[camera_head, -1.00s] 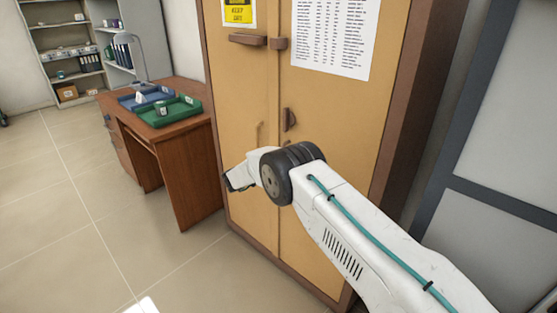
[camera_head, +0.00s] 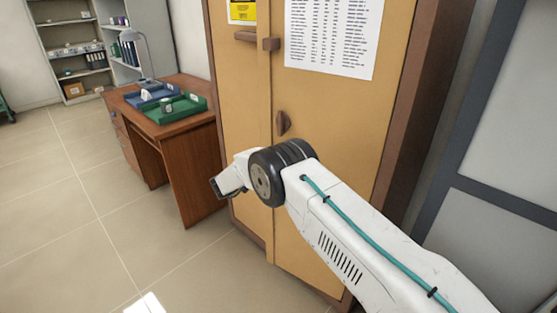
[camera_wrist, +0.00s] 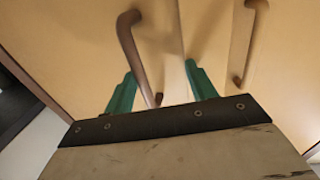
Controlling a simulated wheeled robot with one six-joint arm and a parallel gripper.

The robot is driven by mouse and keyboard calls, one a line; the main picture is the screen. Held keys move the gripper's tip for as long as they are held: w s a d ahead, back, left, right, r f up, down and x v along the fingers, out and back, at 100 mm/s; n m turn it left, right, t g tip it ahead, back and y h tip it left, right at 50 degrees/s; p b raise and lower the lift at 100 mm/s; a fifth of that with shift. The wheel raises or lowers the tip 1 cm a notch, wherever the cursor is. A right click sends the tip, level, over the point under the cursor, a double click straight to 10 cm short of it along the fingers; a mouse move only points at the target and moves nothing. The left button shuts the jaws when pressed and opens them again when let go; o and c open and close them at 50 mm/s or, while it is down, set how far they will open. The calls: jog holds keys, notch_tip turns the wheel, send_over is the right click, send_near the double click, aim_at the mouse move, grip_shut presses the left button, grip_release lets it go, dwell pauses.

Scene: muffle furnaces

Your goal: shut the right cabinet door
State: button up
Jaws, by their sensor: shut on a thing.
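The right cabinet door (camera_head: 335,120) is tan, with a printed sheet on its upper part. It stands slightly ajar, its free edge in front of the left door (camera_head: 238,110). Its brown handle (camera_head: 283,123) shows above my arm. The other door's handle (camera_wrist: 250,35) stands farther right, apart from the fingers. In the head view my wrist joint hides the fingertips.
A brown desk (camera_head: 190,165) with a green tray (camera_head: 175,108) and a blue tray (camera_head: 148,97) stands left of the cabinet. Grey shelves (camera_head: 75,50) are at the back left. A grey panel (camera_head: 510,150) is at the right.

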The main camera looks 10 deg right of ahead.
jog(key=o, duration=0.3)
jog(key=shift+s+a+r, duration=0.1)
jog(key=shift+a+r, duration=0.15)
jog(key=shift+a, duration=0.8)
jog(key=o, duration=0.3)
jog(key=shift+s+a, duration=0.3)
jog(key=shift+a, duration=0.55)
jog(key=shift+s+a+f, duration=0.1)
jog(key=shift+a, duration=0.35)
jog(key=c, duration=0.7)
jog(key=shift+w+a+v, duration=0.15)
jog(key=shift+w+v, duration=0.05)
jog(key=shift+v, duration=0.7)
jog(key=shift+w+a+v, duration=0.1)
jog(key=shift+w+v, duration=0.05)
jog(key=shift+v, duration=0.8)
jog(key=shift+w+a+v, duration=0.15)
jog(key=shift+w+v, duration=0.05)
jog(key=shift+v, duration=0.7)
jog(key=shift+f, duration=0.15)
